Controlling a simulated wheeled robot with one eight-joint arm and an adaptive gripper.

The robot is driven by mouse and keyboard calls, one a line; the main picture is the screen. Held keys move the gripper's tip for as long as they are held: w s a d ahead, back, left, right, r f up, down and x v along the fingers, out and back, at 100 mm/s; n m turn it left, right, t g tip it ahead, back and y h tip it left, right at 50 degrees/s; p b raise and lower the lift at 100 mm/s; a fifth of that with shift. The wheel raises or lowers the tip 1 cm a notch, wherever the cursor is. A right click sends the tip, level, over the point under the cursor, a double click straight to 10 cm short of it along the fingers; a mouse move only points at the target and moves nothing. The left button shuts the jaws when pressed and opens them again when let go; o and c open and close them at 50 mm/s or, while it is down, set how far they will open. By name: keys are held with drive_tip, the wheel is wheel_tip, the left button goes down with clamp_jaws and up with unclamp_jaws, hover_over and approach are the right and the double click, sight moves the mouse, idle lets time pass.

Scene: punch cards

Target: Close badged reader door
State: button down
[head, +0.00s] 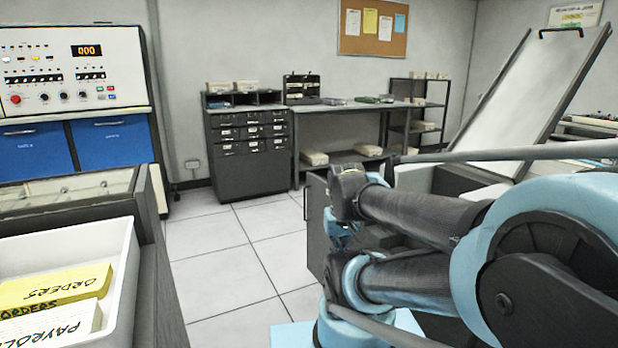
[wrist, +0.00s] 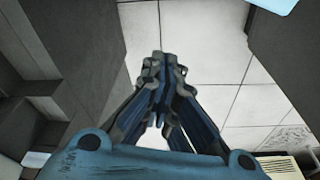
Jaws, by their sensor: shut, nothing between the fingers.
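A large pale panel with a dark frame (head: 535,85) stands raised and tilted at the right in the head view, with a dark handle on its top edge. It looks like an open lid or door over a dark cabinet, which my arm partly hides. I see no badge on it, so I cannot tell whether it is the badged reader door. My gripper (wrist: 160,80) is shut and empty in the wrist view, its fingertips together above the tiled floor. It is apart from the panel.
A white tray with ORDERS and PAYROLL cards (head: 120,262) sits at the lower left. A control console (head: 70,60) with blue drawers stands behind it. A drawer cabinet (head: 250,175) and desk line the back wall. Tiled floor (head: 235,240) is free in the middle.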

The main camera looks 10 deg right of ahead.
drive_tip(key=w+r+t+h, duration=0.1)
drive_tip(key=w+r, duration=0.4)
drive_tip(key=w, duration=0.5)
drive_tip(key=w+d+r+n, duration=0.1)
drive_tip(key=w+r, duration=0.3)
drive_tip(key=w, duration=0.7)
drive_tip(key=w+r+t+h, duration=0.1)
drive_tip(key=w+r, duration=0.4)
drive_tip(key=w, duration=0.5)
drive_tip(key=n+t+h, duration=0.2)
approach(308, 174)
wheel_tip(308, 174, down, 5)
drive_tip(key=s+a, duration=0.1)
drive_tip(key=s, duration=0.2)
drive_tip(key=shift+w+d+f, duration=0.1)
drive_tip(key=shift+w+d, duration=0.25)
drive_tip(key=shift+d, duration=0.3)
drive_tip(key=shift+w+d+f, duration=0.1)
drive_tip(key=shift+w+d, duration=0.25)
drive_tip(key=shift+d, duration=0.25)
drive_tip(key=shift+w+d+f, duration=0.1)
drive_tip(key=shift+w+d, duration=0.2)
drive_tip(key=shift+d, duration=0.35)
drive_tip(key=shift+a, duration=0.1)
